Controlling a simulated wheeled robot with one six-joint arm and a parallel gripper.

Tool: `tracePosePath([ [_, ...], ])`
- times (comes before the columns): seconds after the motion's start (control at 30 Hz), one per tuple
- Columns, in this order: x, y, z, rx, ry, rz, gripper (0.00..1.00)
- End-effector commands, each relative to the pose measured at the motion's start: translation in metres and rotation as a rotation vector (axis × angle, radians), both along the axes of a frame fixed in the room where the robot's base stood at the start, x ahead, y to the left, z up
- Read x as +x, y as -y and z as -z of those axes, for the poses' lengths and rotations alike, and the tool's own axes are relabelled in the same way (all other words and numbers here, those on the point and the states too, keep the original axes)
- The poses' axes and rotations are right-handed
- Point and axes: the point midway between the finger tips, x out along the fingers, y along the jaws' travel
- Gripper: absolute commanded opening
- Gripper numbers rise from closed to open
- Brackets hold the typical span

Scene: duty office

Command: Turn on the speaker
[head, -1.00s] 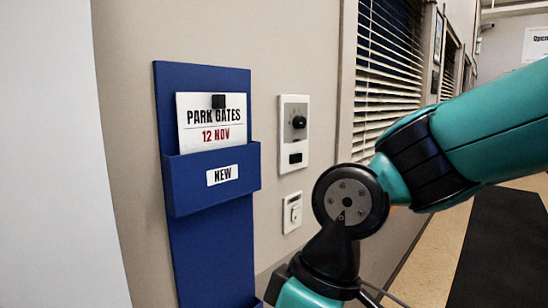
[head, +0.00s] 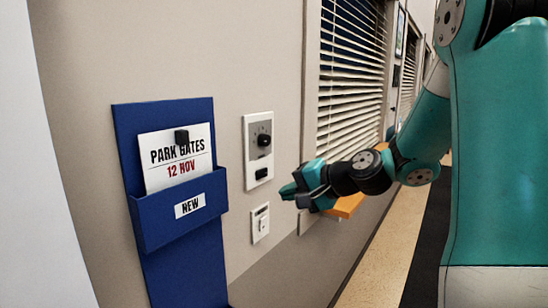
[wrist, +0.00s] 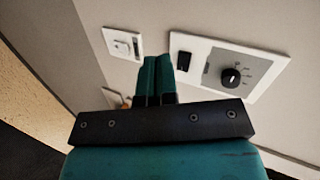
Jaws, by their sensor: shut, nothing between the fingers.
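A white wall panel (head: 258,150) carries a black round knob (head: 264,140) on a grey dial plate and a small black rocker (head: 262,173) below it. The panel also shows in the wrist view (wrist: 208,46), with the knob (wrist: 230,78) and the rocker (wrist: 185,61). No speaker grille or label can be made out. My gripper (head: 286,190) is shut and empty, to the right of the panel's lower part and pointing left. In the wrist view my gripper (wrist: 158,62) has its fingers together, apart in the picture from the rocker.
A smaller white switch plate (head: 260,223) sits below the panel; it also shows in the wrist view (wrist: 122,43). A blue wall holder (head: 187,260) with a card (head: 160,180) hangs at left. An orange ledge (head: 347,206) lies behind my gripper, under a window with blinds (head: 350,90).

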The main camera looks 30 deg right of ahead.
Motion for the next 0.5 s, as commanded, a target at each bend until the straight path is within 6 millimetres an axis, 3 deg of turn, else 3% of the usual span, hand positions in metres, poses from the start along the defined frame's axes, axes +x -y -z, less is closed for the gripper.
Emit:
tracePosePath([
  [0.03, 0.002, 0.028, -0.011, 0.052, 0.019, 0.091, 0.00],
  [0.1, 0.003, 0.054, -0.017, 0.107, 0.047, 0.180, 0.00],
  [0.2, 0.002, 0.075, -0.021, 0.151, 0.072, 0.252, 0.00],
  [0.5, 0.002, 0.079, -0.021, 0.161, 0.080, 0.268, 0.00],
])
